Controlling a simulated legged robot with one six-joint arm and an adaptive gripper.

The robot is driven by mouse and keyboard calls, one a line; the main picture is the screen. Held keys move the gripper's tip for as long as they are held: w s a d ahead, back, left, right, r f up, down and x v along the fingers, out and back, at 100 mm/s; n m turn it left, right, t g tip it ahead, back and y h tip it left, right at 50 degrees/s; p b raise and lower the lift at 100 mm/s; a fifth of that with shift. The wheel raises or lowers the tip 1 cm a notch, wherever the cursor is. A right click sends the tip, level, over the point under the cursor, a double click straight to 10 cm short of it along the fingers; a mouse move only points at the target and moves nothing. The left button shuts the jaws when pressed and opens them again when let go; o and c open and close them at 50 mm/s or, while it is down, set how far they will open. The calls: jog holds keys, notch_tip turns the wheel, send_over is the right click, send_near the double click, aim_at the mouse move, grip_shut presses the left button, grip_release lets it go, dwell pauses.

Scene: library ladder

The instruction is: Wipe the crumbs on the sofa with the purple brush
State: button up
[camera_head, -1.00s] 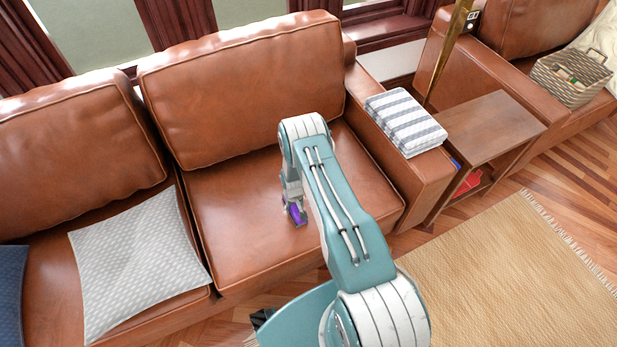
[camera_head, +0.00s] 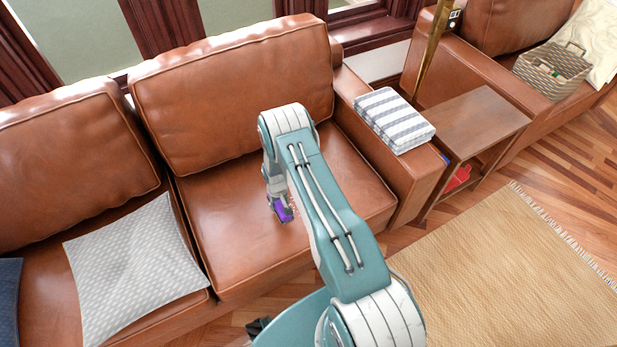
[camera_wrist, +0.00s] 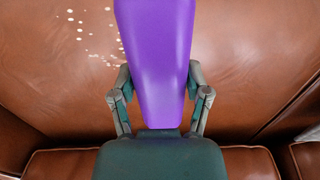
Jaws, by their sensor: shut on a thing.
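The brown leather sofa (camera_head: 225,235) fills the left and middle of the head view. My gripper (camera_head: 277,203) is over its right seat cushion, shut on the purple brush (camera_head: 284,212). In the wrist view the purple brush (camera_wrist: 157,60) extends up from between the two fingers of my gripper (camera_wrist: 160,100). Several pale crumbs (camera_wrist: 85,30) lie scattered on the brown leather, left of the brush in the wrist view. My arm hides part of the seat in the head view. I cannot tell whether the brush touches the leather.
A grey patterned pillow (camera_head: 135,255) lies on the left seat. A folded striped cloth (camera_head: 393,118) rests on the right armrest. A wooden side table (camera_head: 475,125) stands beside it. A woven basket (camera_head: 550,72) sits on another brown seat. A tan rug (camera_head: 480,260) covers the floor at right.

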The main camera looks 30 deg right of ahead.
jog(key=shift+a+r, duration=0.15)
jog(key=shift+r, duration=0.45)
jog(key=shift+a+r, duration=0.15)
jog(key=shift+r, duration=0.4)
jog(key=shift+d, duration=0.2)
